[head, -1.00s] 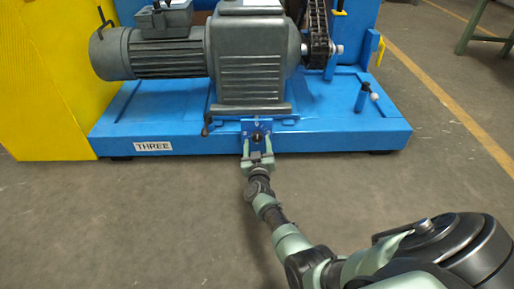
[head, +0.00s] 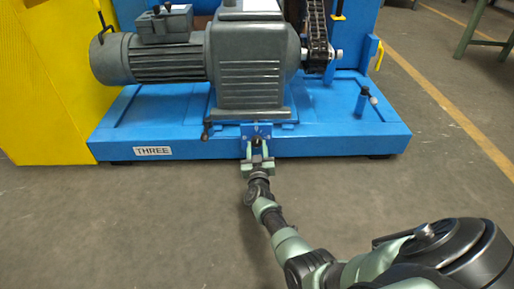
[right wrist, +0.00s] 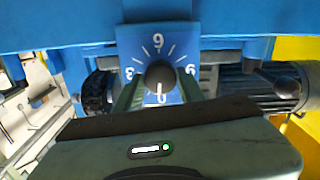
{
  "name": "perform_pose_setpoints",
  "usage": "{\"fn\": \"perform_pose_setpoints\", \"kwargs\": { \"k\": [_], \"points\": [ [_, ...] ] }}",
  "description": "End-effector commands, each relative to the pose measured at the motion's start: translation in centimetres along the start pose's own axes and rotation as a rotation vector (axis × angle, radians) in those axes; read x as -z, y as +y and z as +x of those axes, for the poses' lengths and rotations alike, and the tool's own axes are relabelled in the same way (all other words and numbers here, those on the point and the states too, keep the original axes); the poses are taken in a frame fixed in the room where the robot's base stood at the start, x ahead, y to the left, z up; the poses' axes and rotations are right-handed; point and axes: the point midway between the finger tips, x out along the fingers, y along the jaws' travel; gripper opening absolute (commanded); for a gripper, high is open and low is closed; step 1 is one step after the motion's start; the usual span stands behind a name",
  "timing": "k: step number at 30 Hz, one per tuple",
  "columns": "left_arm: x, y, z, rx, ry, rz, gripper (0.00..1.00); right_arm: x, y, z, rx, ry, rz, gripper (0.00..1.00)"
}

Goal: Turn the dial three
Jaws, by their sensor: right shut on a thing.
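The dial (head: 263,130) is a blue square plate with white numerals and ticks on the front edge of the blue base, below the gearbox. In the right wrist view the dial plate (right wrist: 145,38) appears upside down. Its round black knob (right wrist: 160,73) has a white mark pointing down toward the 0. My right gripper (head: 258,149) is at the dial. In the right wrist view its green fingers (right wrist: 160,92) stand either side of the knob, shut on it. A white label reading THREE (head: 152,151) is on the base left of the dial. My left gripper is out of view.
A grey motor and gearbox (head: 250,75) sit on the blue base (head: 345,132) above the dial. A chain (head: 318,28) runs at the right. A yellow panel (head: 45,90) stands at the left. The floor (head: 120,220) in front is clear.

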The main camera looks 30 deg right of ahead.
Motion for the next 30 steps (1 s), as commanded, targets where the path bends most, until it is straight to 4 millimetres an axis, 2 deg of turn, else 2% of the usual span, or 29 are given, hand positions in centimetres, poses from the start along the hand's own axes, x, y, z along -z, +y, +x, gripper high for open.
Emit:
{"fn": "perform_pose_setpoints", "kwargs": {
  "k": [30],
  "points": [
    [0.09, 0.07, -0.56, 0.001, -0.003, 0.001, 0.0, -0.18, -0.15, -0.1, -0.001, -0.002, 0.935, 0.0]
  ]
}}
